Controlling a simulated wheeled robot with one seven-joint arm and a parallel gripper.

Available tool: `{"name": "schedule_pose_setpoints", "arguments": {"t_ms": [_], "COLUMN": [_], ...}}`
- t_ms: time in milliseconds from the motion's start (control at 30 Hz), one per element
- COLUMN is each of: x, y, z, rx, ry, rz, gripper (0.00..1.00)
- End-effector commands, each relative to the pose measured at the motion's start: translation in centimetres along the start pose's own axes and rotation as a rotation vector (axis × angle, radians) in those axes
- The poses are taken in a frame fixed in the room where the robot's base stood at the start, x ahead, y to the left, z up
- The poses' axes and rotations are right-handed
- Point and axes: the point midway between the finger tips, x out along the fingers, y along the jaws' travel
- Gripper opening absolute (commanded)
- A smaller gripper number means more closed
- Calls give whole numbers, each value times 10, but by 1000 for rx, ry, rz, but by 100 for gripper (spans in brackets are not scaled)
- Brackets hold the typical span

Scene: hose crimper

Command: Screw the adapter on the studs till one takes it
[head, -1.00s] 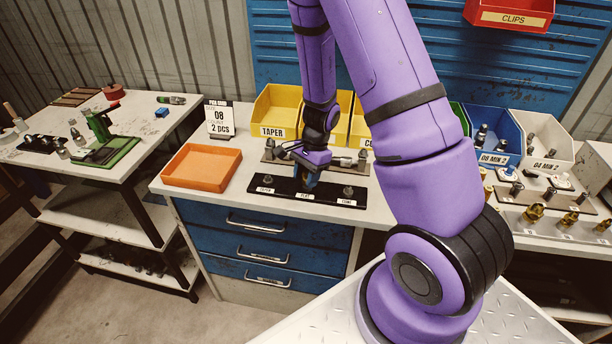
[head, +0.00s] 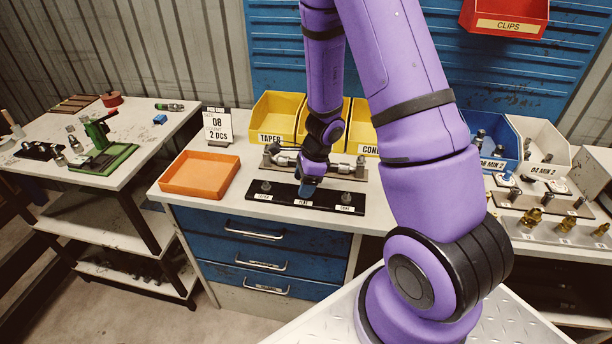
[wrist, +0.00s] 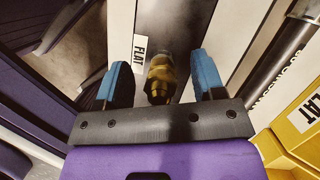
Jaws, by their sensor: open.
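A brass adapter (wrist: 160,80) stands between the blue fingers of my gripper (wrist: 162,72) in the wrist view, beside a FLAT label. The fingers are spread, with a gap visible on each side of the adapter. In the head view my gripper (head: 308,188) is low over the middle of the black stud strip (head: 325,205) and hides the middle stud and the adapter. The left stud (head: 266,186) and right stud (head: 346,197) show bare on the strip. How far the adapter sits on the middle stud cannot be seen.
An orange tray (head: 200,175) lies left of the strip. Yellow bins (head: 272,117) and a grey rack (head: 342,168) with metal parts stand behind it. A pick card (head: 218,127) stands at the back left. Brass fittings (head: 532,217) sit on a plate at the right.

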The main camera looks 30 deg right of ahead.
Motion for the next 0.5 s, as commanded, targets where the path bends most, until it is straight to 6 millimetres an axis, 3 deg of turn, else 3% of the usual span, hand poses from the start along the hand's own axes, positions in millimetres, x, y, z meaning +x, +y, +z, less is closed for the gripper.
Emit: {"name": "schedule_pose_setpoints", "arguments": {"t_ms": [167, 500], "x": [-16, -73], "y": [-1, -1], "z": [1, 1], "rx": [-2, -2], "ry": [-2, -1], "rz": [-3, -4], "gripper": [63, 63]}}
